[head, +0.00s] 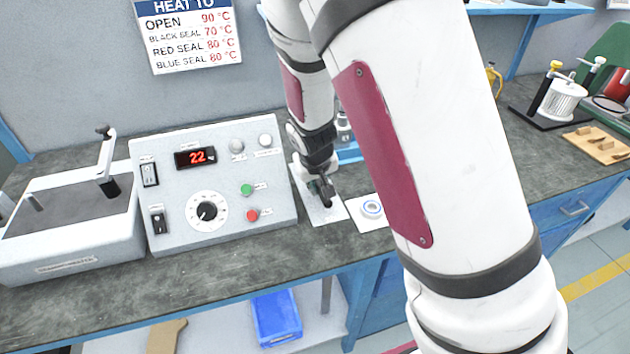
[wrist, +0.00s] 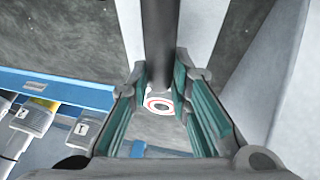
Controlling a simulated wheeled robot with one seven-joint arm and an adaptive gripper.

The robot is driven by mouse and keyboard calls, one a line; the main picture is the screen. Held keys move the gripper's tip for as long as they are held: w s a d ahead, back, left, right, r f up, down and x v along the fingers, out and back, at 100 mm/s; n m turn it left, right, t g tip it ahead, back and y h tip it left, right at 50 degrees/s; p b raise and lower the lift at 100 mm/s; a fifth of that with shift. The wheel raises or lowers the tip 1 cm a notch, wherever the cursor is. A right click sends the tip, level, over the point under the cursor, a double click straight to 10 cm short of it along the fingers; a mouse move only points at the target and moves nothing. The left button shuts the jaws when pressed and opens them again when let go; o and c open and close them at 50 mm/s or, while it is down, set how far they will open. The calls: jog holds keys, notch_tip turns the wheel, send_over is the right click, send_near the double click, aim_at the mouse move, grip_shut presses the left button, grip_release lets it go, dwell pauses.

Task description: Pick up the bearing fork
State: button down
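A dark rod (wrist: 159,40), which I take to be the handle of the bearing fork, runs down from the top of the wrist view to between my fingertips. A white ring with a red band and dark centre (wrist: 158,104) shows at its lower end; I cannot tell if it is part of the fork. My gripper (wrist: 161,78) is open, its green-padded fingers on either side of the rod with narrow gaps. In the head view my gripper (head: 322,190) is low over a white sheet (head: 329,214) on the bench, and the fork cannot be made out there.
A blue-and-white ring (head: 371,209) lies on a second white sheet to the right. The control box (head: 213,183) with its display stands close on the left. A blue-edged tray (wrist: 60,88) with small parts is at the left of the wrist view. Bare bench lies in front.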

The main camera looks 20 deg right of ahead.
aim_at(318, 183)
jog(key=shift+r, duration=0.1)
dwell(0.3)
jog(key=shift+w+r, duration=0.1)
jog(key=shift+r, duration=1.45)
jog(key=shift+s+r, duration=0.2)
jog(key=s+p, duration=0.1)
jog(key=s, duration=0.3)
jog(key=s+a+r+p, duration=0.1)
jog(key=s, duration=0.4)
jog(key=s+p, duration=0.2)
jog(key=s, duration=0.2)
jog(key=shift+s+a+r, duration=0.15)
jog(key=shift+a, duration=0.1)
jog(key=s+p, duration=0.1)
jog(key=p, duration=0.2)
jog(key=shift+s+r, duration=0.15)
jog(key=shift+s, duration=0.05)
jog(key=shift+s+a+p, duration=0.15)
jog(key=shift+s+p, duration=0.3)
jog(key=shift+p, duration=0.45)
